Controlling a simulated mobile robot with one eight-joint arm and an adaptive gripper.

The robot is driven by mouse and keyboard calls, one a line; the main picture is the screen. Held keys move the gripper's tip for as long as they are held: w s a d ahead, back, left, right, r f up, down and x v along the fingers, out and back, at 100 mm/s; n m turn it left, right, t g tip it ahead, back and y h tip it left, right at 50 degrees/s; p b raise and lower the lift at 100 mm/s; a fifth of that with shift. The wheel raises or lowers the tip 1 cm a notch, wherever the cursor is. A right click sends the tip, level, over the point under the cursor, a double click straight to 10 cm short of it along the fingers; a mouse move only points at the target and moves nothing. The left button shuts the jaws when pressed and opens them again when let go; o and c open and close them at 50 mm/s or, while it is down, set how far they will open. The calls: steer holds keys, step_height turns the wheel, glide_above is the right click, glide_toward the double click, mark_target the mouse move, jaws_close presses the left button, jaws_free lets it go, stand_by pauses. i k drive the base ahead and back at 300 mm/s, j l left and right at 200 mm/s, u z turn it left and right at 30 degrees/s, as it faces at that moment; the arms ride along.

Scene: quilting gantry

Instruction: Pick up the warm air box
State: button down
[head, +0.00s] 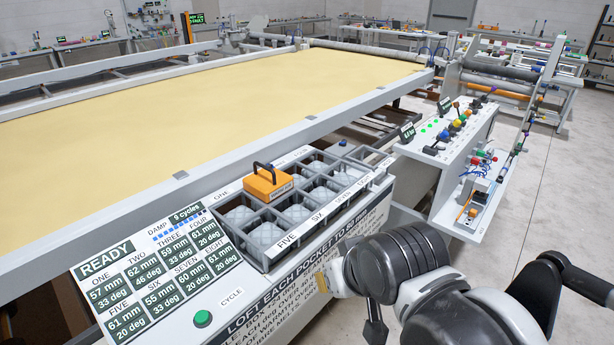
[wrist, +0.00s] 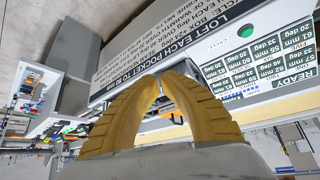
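The warm air box (head: 268,184) is a small orange box with a black loop handle on top. In the head view it sits upright on the back row of a grey pocket grid (head: 268,262), towards the left. My gripper (head: 322,282) is low in front of the panel, to the right of and below the box, clearly apart from it. In the wrist view its yellow ribbed fingers (wrist: 163,78) arch together, with the tips seeming to meet and nothing seen between them.
A display panel (head: 150,270) reading READY and a green cycle button (head: 202,318) lie left of the grid. A wide yellow quilting bed (head: 200,110) stretches behind. A control console (head: 450,130) with coloured knobs stands at right. Open floor (head: 545,190) lies beyond it.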

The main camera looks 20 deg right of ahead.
mark_target(267, 183)
steer(key=i+j+z, duration=0.55)
steer(key=j+z, duration=0.25)
steer(key=l, duration=0.1)
